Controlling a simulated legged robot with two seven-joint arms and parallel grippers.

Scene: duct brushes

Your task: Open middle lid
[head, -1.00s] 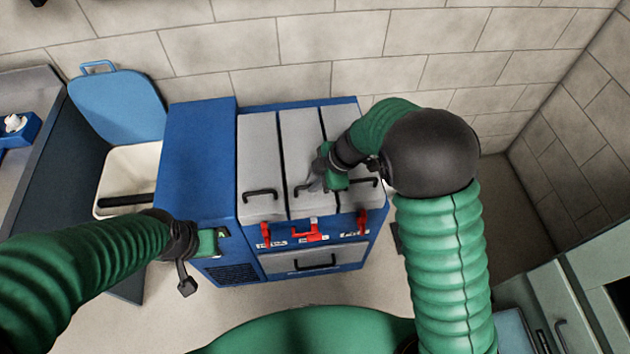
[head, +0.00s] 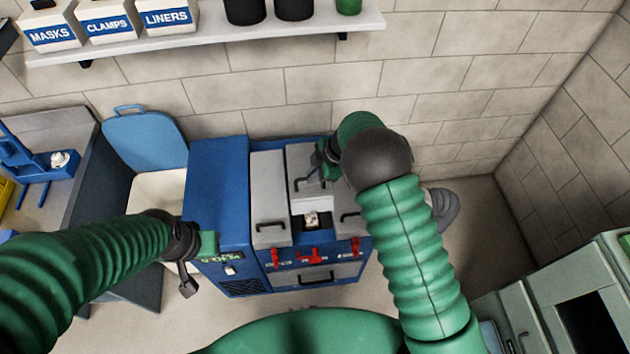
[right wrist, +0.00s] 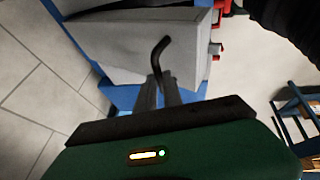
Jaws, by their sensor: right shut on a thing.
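The blue cabinet (head: 222,190) has three grey lids in a row, each with a black handle. The middle lid (head: 303,160) is raised at its front, and an opening (head: 312,219) with something pale inside shows below it. My right gripper (head: 318,176) is shut on the middle lid's black handle (head: 303,186). In the right wrist view the fingers (right wrist: 160,92) meet the handle (right wrist: 160,52) on the grey lid (right wrist: 120,45). The left lid (head: 268,195) is down. The right lid is mostly hidden by my right arm. My left gripper (head: 207,244) hangs beside the cabinet's left part, its fingers unclear.
Red latches (head: 312,256) line the cabinet front above a drawer (head: 318,276). A cream bin (head: 155,192) with a raised blue lid (head: 145,140) stands to the left. A wall shelf (head: 210,40) holds labelled boxes. Green cabinets (head: 510,320) stand at lower right.

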